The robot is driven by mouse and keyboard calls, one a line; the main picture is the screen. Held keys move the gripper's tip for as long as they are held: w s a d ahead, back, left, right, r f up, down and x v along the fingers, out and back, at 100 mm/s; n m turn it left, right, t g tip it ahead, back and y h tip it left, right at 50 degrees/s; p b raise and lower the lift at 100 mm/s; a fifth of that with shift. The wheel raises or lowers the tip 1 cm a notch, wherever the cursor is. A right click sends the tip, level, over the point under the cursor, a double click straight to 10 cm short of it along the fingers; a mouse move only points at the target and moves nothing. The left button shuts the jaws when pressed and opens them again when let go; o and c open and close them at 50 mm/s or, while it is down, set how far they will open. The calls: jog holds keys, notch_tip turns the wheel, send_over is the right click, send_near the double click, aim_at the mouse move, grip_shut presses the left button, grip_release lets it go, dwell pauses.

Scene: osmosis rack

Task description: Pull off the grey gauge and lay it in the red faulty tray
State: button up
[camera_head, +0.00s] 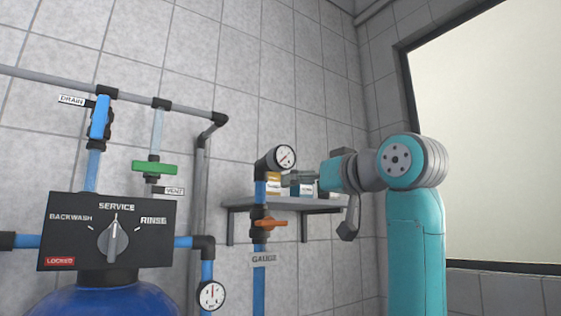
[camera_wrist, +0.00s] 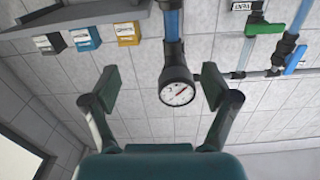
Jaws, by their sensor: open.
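A round gauge (camera_head: 285,157) with a white face, red needle and dark rim sits on a black elbow atop the blue pipe labelled GAUGE. It also shows in the wrist view (camera_wrist: 177,93), between the finger outlines and nearer the right one. My gripper (camera_head: 291,180) is open and empty, just below and right of the gauge in the head view. Its spread fingers show in the wrist view (camera_wrist: 160,87); neither visibly touches the gauge. A second gauge (camera_head: 211,295) is low on another blue pipe. No red tray is in view.
A wall shelf (camera_head: 315,204) behind my gripper bears small boxes, including an orange one (camera_wrist: 126,33) and a blue one (camera_wrist: 86,39). An orange valve handle (camera_head: 271,223) is below the gauge. A control panel (camera_head: 75,210) and green-handled valve (camera_head: 154,167) are left.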

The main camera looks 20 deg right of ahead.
aim_at(286, 156)
jog(key=s+r, duration=0.4)
jog(key=r, duration=0.2)
jog(key=shift+s+a+r+n, duration=0.15)
jog(key=shift+a+n, duration=0.15)
jog(key=shift+n, duration=0.1)
jog(key=shift+x, duration=4.5)
jog(key=c, duration=1.6)
jog(key=shift+v, duration=2.9)
